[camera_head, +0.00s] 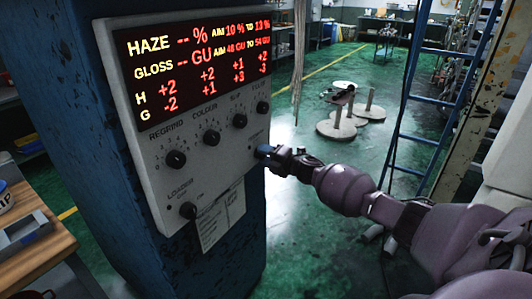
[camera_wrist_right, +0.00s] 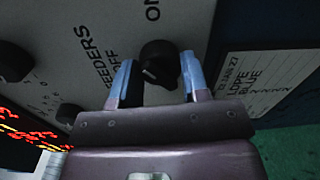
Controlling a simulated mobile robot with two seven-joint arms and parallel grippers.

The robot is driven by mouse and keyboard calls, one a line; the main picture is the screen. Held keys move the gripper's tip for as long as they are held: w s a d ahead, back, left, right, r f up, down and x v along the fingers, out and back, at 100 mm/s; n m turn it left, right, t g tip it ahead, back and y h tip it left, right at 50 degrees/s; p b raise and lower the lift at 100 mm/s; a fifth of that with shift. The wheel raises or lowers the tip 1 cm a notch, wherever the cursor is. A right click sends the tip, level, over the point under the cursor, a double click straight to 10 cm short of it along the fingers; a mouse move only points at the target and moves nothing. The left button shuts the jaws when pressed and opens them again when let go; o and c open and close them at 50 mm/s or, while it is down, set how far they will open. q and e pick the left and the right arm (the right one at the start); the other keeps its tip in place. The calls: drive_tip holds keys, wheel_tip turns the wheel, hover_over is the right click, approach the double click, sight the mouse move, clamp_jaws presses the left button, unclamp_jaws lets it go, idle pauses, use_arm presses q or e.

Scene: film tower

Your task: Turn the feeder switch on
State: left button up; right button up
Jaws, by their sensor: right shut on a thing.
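The feeder switch is a round black knob (camera_wrist_right: 158,62) on the grey control panel (camera_head: 150,185). In the right wrist view, "FEEDERS" and "OFF" are printed to its left and "ON" above it. A pale mark on the knob shows at its lower left, on the side of "OFF". My right gripper (camera_wrist_right: 157,78) has its blue-tipped fingers on either side of the knob and is shut on it. In the head view my right gripper (camera_head: 264,152) reaches the panel's lower right edge and hides the switch. My left gripper is not in view.
The panel carries a lit red and yellow display (camera_head: 195,65), several other black knobs and a loader knob (camera_head: 188,210). A paper sheet (camera_head: 222,218) hangs below. The panel is on a blue column (camera_head: 85,130). A wooden bench (camera_head: 35,245) stands left; a blue ladder (camera_head: 410,110) stands right.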

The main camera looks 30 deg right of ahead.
drive_tip(key=m+p, duration=0.1)
drive_tip(key=m, duration=0.3)
drive_tip(key=shift+r+p, duration=0.1)
drive_tip(key=shift+p, duration=0.25)
drive_tip(key=shift+m+p, duration=0.3)
drive_tip(key=shift+m, duration=0.9)
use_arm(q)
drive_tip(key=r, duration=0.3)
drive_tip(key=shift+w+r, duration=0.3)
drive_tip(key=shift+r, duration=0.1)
use_arm(e)
drive_tip(key=shift+m, duration=0.6)
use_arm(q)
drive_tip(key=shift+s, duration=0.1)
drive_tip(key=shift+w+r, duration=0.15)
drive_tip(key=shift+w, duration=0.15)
use_arm(e)
drive_tip(key=o, duration=0.9)
